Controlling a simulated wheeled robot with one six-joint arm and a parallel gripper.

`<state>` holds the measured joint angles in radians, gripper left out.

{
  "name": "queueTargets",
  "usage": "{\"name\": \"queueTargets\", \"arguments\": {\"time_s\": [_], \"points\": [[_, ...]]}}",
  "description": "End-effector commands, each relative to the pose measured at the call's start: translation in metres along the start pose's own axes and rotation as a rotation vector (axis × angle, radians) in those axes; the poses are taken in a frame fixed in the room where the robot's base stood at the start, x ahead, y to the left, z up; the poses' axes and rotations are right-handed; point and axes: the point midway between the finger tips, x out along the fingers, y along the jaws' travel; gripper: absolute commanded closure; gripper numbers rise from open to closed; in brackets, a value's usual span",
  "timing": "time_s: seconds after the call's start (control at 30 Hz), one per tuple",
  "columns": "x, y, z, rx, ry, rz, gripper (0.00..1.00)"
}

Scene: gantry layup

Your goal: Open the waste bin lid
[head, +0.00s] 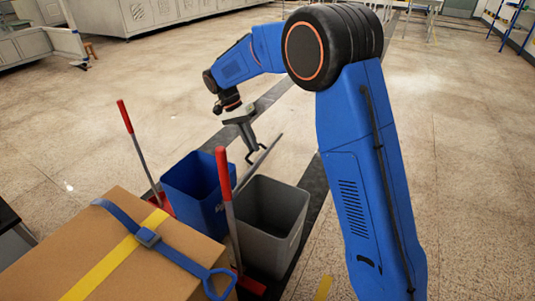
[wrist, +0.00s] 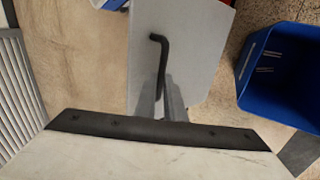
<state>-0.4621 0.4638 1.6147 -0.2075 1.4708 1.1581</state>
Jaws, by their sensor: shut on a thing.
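The grey waste bin (head: 286,243) stands on the floor with its dark inside visible from above. Its grey lid (head: 262,163) is raised and steeply tilted at the bin's left side, seen nearly edge-on. In the wrist view the lid (wrist: 200,35) is a flat grey panel with a bent black handle (wrist: 159,50). My gripper (head: 251,147) is at the lid's left side, shut on the handle. In the wrist view its fingers (wrist: 170,105) close around the handle's lower part; the exact contact is partly hidden.
An open blue bin (head: 190,185) stands just left of the grey one and also shows in the wrist view (wrist: 275,75). Red-handled tools (head: 224,173) stand close by. A cardboard box (head: 125,250) with straps is at front left. Floor behind the bins is clear.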

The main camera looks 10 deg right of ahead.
Motion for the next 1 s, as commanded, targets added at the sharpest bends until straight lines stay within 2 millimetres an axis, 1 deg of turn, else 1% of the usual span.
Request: {"name": "queueTargets", "arguments": {"time_s": [0.03,0.2,0.3,0.57,0.8,1.0], "points": [[-0.003,-0.016,0.001,-0.005,-0.003,0.000,1.00],[-0.025,-0.052,0.002,-0.005,-0.004,0.002,1.00],[-0.032,-0.067,0.002,-0.005,-0.005,0.004,1.00],[-0.043,-0.099,0.002,-0.006,-0.006,0.011,1.00],[-0.050,-0.126,0.002,-0.006,-0.005,0.121,1.00],[-0.053,-0.143,0.002,-0.005,-0.005,0.190,1.00]]}}
